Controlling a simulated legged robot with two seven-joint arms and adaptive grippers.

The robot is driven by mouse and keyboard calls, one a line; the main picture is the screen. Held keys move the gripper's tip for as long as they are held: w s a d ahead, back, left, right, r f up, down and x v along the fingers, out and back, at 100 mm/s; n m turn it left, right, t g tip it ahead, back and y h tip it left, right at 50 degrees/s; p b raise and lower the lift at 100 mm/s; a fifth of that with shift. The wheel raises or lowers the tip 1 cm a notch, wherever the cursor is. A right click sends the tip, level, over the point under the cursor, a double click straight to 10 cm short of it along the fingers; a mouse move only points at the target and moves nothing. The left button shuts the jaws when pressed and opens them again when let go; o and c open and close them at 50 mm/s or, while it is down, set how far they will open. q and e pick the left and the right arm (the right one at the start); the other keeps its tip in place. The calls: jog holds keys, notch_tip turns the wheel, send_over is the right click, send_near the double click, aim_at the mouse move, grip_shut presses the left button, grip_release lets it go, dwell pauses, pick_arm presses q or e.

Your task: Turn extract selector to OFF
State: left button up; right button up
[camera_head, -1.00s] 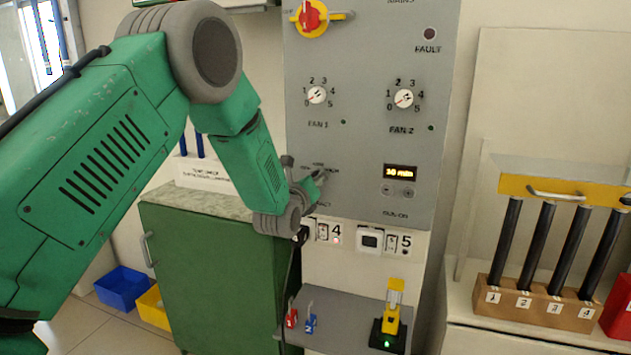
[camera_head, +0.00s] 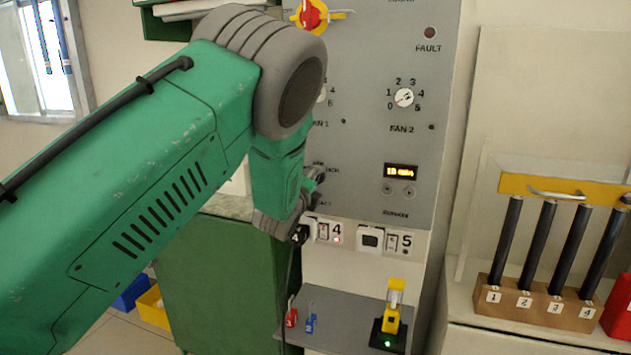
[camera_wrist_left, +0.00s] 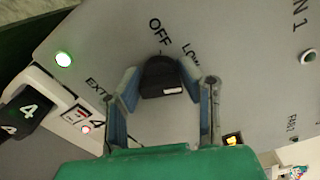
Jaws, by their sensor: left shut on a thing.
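The extract selector is a black knob (camera_wrist_left: 158,72) with a white mark, on the grey panel (camera_head: 400,55). In the left wrist view its body lies just below the OFF label (camera_wrist_left: 160,32), with LOW to the right. My left gripper (camera_wrist_left: 162,84) is shut on the knob, one finger on each side. In the head view my left gripper (camera_head: 311,186) is at the panel's lower left, and its arm hides the selector and most of its labels. Exactly where the knob points is hard to tell. My right gripper is not in view.
The FAN 2 dial (camera_head: 404,98) and a lit display (camera_head: 401,171) are to the right on the panel. Below are sockets marked 4 and 5 (camera_head: 370,238) and a grey shelf (camera_head: 345,320) with small padlocks. A rack of black rods (camera_head: 535,310) stands at the right.

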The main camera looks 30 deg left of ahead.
pick_arm(q)
jog(key=n, duration=0.2)
jog(key=f+n, duration=0.1)
jog(key=n, duration=0.1)
jog(key=shift+s+n, duration=0.15)
jog(key=shift+n, duration=0.15)
jog(key=n, duration=0.3)
jog(key=shift+n, duration=0.4)
jog(key=n, duration=0.3)
jog(key=shift+f, duration=0.15)
jog(key=shift+d+n, duration=0.1)
jog(key=shift+n, duration=2)
jog(key=o, duration=1.2)
jog(key=shift+c, duration=0.2)
jog(key=shift+r, duration=0.2)
jog(key=v, duration=1.1)
jog(key=shift+s, duration=0.35)
